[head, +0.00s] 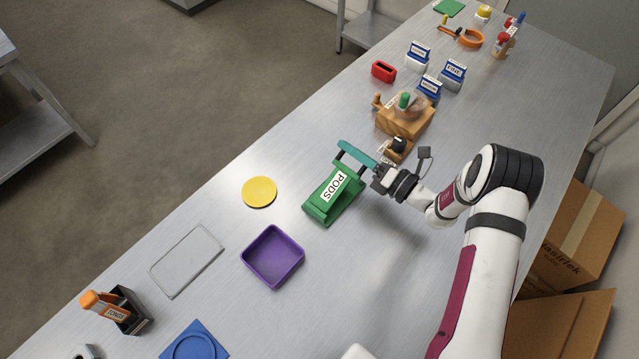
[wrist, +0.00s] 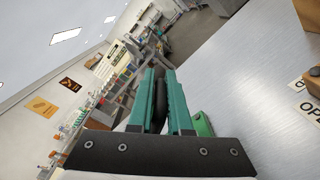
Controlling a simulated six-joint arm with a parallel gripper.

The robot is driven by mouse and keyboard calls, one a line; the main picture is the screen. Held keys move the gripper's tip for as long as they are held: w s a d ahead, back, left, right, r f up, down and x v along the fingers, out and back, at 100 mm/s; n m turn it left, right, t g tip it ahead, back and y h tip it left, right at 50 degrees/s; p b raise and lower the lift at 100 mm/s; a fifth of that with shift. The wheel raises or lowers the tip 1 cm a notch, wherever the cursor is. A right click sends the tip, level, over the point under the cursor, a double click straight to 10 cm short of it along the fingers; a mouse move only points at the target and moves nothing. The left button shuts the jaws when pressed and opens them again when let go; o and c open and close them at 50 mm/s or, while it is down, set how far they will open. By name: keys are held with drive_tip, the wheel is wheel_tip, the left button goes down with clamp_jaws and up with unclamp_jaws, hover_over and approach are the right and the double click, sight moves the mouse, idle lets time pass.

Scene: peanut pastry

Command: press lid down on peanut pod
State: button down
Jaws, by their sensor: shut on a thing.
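My gripper (head: 343,147) has teal fingers and is above the far end of the green box marked PODS (head: 325,205). In the wrist view the fingers (wrist: 158,75) are shut on a dark, narrow thing (wrist: 158,102); I cannot tell whether it is the lid. A bit of green, apparently the box, shows right of the fingers (wrist: 204,125). Whether my gripper touches the box is unclear. I cannot make out a peanut pod.
A wooden block (head: 405,124) stands beyond my gripper. A purple tray (head: 301,262), a yellow disc (head: 259,192) and a clear flat tray (head: 188,262) lie nearer. Blue-labelled containers (head: 451,76) stand farther back. Bare table lies right of the purple tray.

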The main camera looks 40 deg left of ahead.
drive_tip(key=shift+w+f+m, duration=0.15)
drive_tip(key=shift+f+m, duration=0.25)
drive_tip(key=shift+f, duration=0.15)
drive_tip(key=shift+w+f+m, duration=0.3)
drive_tip(key=shift+f+m, duration=0.5)
drive_tip(key=shift+f, duration=0.1)
drive_tip(key=c, duration=0.9)
unclamp_jaws()
drive_tip(key=shift+w+d, duration=0.1)
